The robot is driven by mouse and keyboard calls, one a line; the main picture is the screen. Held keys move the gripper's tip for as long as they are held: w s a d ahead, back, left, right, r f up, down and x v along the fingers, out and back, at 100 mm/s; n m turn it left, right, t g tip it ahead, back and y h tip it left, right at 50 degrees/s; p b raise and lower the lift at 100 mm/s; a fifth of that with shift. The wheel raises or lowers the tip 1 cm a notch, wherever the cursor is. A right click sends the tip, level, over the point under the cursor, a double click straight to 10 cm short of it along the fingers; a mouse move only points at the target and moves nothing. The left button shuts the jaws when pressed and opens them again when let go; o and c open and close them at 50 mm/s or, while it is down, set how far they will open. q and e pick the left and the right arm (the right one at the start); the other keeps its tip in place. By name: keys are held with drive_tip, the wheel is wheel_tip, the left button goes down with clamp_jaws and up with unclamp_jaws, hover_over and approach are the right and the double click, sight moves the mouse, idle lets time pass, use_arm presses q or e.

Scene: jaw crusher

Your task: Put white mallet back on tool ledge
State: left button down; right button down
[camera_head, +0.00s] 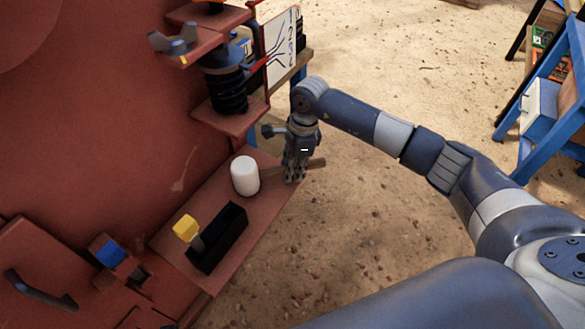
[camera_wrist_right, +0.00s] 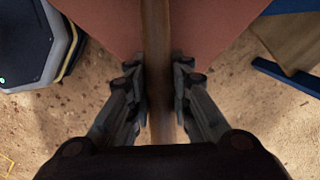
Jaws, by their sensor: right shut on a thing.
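The white mallet has a white cylindrical head (camera_head: 245,176) and a brown wooden handle (camera_head: 312,164). In the head view the head is over the red tool ledge (camera_head: 225,240), and the handle points right, past the ledge's edge. I cannot tell whether the head touches the ledge. My right gripper (camera_head: 293,178) is shut on the handle, pointing down. In the right wrist view the handle (camera_wrist_right: 158,75) runs between the fingers of my right gripper (camera_wrist_right: 158,88), and the mallet head is not seen. My left gripper is not in view.
A black open box (camera_head: 218,240) and a yellow-headed tool (camera_head: 186,229) are on the ledge near the mallet head. A red bracket with a black spring (camera_head: 226,90) is above and behind. A blue shelf (camera_head: 545,120) stands far right. Open sandy ground lies between.

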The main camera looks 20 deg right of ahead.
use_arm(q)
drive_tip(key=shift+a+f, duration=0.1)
use_arm(e)
drive_tip(key=c, duration=1.6)
unclamp_jaws()
drive_tip(key=shift+f, duration=0.1)
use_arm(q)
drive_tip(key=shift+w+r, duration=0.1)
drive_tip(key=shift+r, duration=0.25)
use_arm(e)
drive_tip(key=shift+o, duration=0.8)
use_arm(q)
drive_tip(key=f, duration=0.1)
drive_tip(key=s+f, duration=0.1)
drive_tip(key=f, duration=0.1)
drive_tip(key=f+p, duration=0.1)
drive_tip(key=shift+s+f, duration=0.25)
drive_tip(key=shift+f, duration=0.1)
use_arm(e)
wheel_tip(320, 180, up, 12)
drive_tip(key=d, duration=0.2)
drive_tip(key=shift+s, duration=0.15)
